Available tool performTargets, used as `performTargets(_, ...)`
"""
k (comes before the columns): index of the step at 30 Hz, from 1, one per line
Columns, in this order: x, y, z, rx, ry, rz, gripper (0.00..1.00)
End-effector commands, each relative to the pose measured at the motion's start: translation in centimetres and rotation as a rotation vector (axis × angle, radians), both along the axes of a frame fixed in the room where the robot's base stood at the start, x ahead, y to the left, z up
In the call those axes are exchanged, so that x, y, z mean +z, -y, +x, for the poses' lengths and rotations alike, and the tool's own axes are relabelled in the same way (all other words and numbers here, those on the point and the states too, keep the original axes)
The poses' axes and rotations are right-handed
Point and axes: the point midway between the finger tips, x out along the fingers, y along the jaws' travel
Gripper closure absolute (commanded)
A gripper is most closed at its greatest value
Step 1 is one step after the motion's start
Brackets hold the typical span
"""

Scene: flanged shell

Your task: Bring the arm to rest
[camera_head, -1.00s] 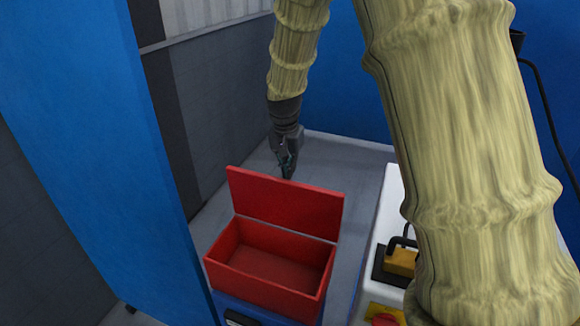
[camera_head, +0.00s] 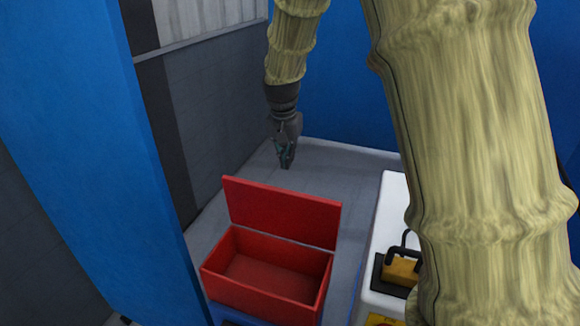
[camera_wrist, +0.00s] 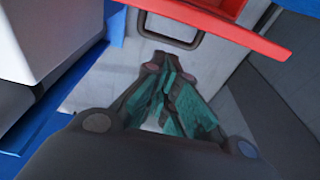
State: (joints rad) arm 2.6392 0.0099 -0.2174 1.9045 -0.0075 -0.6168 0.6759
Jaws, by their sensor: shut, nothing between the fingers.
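My gripper (camera_head: 285,160) hangs from my arm, pointing down, behind the raised lid of the red box in the head view. It is shut with nothing in it, and it is clear of the box. In the wrist view its teal finger pads (camera_wrist: 175,105) are close together. My upper arm covers much of the right side of the head view.
An open red box (camera_head: 268,275) sits on a blue base in front, its lid (camera_head: 282,213) standing up. A white unit (camera_head: 390,215) with a yellow-and-black device (camera_head: 400,270) is at right. A blue panel (camera_head: 90,130) stands at left. Grey floor (camera_head: 335,170) lies behind the box.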

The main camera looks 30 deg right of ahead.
Motion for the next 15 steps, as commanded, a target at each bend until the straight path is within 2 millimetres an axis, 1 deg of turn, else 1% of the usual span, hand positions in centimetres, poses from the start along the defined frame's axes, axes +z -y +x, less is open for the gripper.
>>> performTargets(3,1.5,-0.4,-0.4,-0.001,0.003,0.000,1.00)
performTargets(9,3.4,-1.0,-0.9,-0.002,0.002,-0.001,1.00)
performTargets(15,4.0,-1.1,-1.1,-0.003,0.000,0.000,1.00)
